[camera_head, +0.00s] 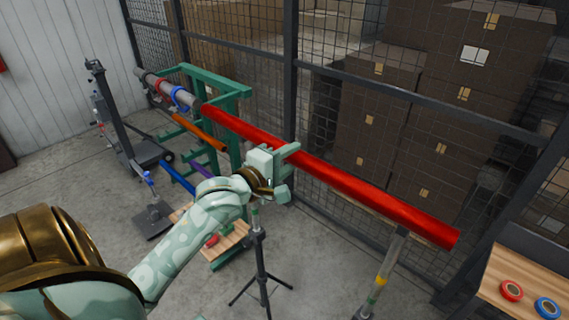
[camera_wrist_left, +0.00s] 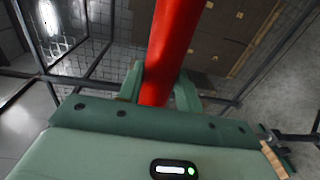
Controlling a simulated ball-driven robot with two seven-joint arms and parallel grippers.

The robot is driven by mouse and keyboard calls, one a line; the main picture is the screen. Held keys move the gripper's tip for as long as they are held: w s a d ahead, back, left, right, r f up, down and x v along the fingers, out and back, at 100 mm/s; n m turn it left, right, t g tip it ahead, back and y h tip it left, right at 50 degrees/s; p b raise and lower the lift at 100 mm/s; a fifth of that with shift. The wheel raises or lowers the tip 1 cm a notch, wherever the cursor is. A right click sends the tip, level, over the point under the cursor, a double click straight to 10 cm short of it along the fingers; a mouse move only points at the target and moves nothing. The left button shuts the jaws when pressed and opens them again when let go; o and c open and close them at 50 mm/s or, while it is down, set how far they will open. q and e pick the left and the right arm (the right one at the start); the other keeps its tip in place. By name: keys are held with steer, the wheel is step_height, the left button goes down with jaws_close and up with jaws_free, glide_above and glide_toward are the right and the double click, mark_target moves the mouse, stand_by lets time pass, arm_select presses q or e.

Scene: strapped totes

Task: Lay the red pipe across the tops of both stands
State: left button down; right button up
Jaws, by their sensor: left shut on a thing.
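The red pipe (camera_head: 365,188) slants from the green rack at the back left down to the right. My left gripper (camera_head: 284,160) is shut on it left of its middle. The left wrist view also shows the pipe (camera_wrist_left: 172,45) between the fingers (camera_wrist_left: 158,82). A black tripod stand (camera_head: 261,265) is below the gripper; its top is partly hidden by my wrist. A second stand (camera_head: 385,265), with a yellow band, reaches up to the pipe's underside near the right end. I cannot tell whether the pipe touches either stand. My right gripper is not in view.
Mesh fencing (camera_head: 335,90) and stacked boxes (camera_head: 440,120) are close behind. A wooden table (camera_head: 505,268) bears red and blue rings at right.

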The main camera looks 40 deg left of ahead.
arm_select(q)
steer(key=w+b, duration=0.1)
steer(key=w, duration=0.1)
steer(key=w+b, duration=0.1)
steer(key=w, duration=0.1)
steer(key=shift+w+d+f, duration=0.15)
steer(key=shift+d, duration=0.05)
steer(key=w+f+b, duration=0.3)
steer(key=f+b, duration=0.1)
steer(key=f, duration=0.2)
steer(key=shift+w+f, duration=0.15)
steer(key=shift+f, duration=0.2)
steer(key=shift+d, duration=0.1)
steer(key=c, duration=0.9)
jaws_free()
steer(key=shift+o, duration=0.2)
steer(key=shift+f, duration=0.15)
